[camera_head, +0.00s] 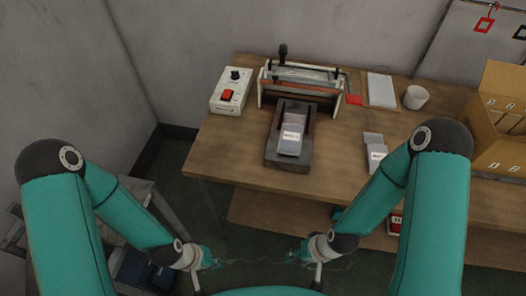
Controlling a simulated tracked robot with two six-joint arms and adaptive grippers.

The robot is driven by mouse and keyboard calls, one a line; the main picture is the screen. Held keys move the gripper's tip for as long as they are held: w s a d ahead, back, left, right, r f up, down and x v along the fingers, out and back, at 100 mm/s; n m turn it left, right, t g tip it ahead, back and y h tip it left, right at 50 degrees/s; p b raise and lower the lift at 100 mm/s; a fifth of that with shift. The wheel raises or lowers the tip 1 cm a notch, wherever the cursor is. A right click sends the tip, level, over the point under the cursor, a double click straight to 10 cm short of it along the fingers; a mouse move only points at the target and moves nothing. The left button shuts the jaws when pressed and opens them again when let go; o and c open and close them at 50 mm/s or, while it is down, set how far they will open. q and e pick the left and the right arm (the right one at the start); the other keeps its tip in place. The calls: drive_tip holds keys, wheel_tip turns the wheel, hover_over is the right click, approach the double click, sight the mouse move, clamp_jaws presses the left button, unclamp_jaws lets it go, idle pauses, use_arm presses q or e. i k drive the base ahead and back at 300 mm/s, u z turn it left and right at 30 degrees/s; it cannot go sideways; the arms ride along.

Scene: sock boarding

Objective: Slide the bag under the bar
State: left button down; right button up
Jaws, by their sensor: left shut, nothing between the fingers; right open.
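A grey bag with a white label (291,137) lies on a dark block (276,156) in front of the sealing press. The press has a long bar (303,76) across it, with a black knob at its back left. The bag's far end lies just in front of the press; I cannot tell whether any of it is under the bar. My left gripper (210,258) is shut and empty, low in front of the table. My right gripper (298,253) is open, also low in front of the table. Both are well apart from the bag, and their fingers look small.
A control box with a red switch (231,90) stands left of the press. A second grey packet (375,151), a white pad (381,89), a white cup (416,97) and an open cardboard box (497,110) are to the right. The wooden table (235,150) is bare at front left.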

sight(290, 143)
drive_tip(key=z, duration=1.45)
drive_tip(key=i, duration=0.1)
drive_tip(key=u, duration=2.75)
drive_tip(key=k, duration=1.3)
drive_tip(key=z, duration=1.6)
drive_tip(key=i, duration=1)
drive_tip(key=z, duration=0.05)
